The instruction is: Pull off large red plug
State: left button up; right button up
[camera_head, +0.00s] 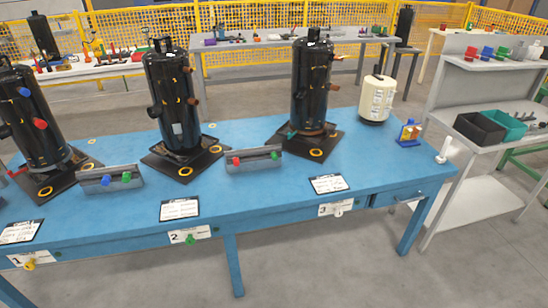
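Three black compressors stand on the blue table. The left compressor (38,150) carries a red plug (40,124) on its side, below a blue plug (24,91). A smaller red plug (236,160) sits at the left end of the right grey rack (254,160). The middle compressor (165,80) and the right compressor (309,75) show brownish ports on their sides, with no bright red plug visible on them. Neither of my grippers is in view.
A cream canister (376,97) stands at the table's (265,200) back right. Grey shelving with a black bin (480,128) and teal bin (508,122) stands to the right. Floor in front is clear.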

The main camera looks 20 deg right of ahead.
aim_at(42, 124)
jog(key=i+j+z, duration=0.1)
jog(key=i+j, duration=0.15)
jog(key=i+j+z, duration=0.1)
jog(key=j, duration=0.25)
jog(key=i+j+z, duration=0.1)
jog(key=i+j, duration=0.2)
jog(key=i+j+z, duration=0.15)
jog(key=j, duration=0.2)
jog(key=i+j+z, duration=0.1)
jog(key=j, duration=0.25)
jog(key=i+j+z, duration=0.1)
jog(key=i+j, duration=0.15)
jog(key=j, duration=0.15)
